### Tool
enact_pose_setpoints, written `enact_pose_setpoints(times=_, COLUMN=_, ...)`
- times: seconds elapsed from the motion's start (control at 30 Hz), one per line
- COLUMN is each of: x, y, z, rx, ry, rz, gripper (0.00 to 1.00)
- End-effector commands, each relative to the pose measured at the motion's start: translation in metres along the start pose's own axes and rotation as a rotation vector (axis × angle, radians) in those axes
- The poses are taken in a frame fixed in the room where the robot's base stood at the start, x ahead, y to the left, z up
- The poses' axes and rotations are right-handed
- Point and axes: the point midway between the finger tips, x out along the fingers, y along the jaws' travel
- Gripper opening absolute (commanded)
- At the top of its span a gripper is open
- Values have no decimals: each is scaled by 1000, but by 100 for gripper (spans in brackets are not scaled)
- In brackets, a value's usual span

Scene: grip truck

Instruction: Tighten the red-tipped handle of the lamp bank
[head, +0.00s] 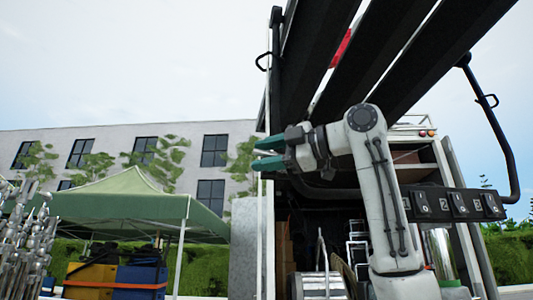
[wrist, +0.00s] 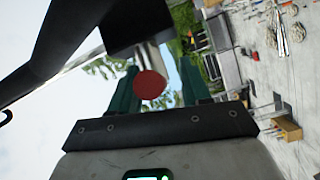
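The lamp bank (head: 385,65) shows as large dark panels overhead in the head view. A black part of it fills the upper left of the wrist view (wrist: 75,45). In the wrist view a round red tip (wrist: 150,84) on a grey shaft appears between my gripper's fingers; I cannot tell how far past them it lies.
A black tubular yoke (head: 497,130) hangs at the right, and a bar with numbered switches (head: 455,205) crosses beside my arm. An open truck body (head: 247,245) with gear stands behind. A green canopy (head: 120,205) and metal stands (head: 25,235) are at the left.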

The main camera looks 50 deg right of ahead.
Motion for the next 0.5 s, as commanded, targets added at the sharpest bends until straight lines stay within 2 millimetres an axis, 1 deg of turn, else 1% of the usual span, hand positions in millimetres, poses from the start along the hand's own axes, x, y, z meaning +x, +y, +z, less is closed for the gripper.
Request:
enact_pose_setpoints(times=0.03, x=0, y=0, z=0, rx=0, ry=0, rz=0, gripper=42)
enact_pose_setpoints(times=0.4, x=0, y=0, z=0, rx=0, ry=0, rz=0, gripper=6)
enact_pose_setpoints(times=0.47, x=0, y=0, z=0, rx=0, ry=0, rz=0, gripper=1)
enact_pose_setpoints(times=0.5, x=0, y=0, z=0, rx=1, ry=0, rz=0, gripper=0)
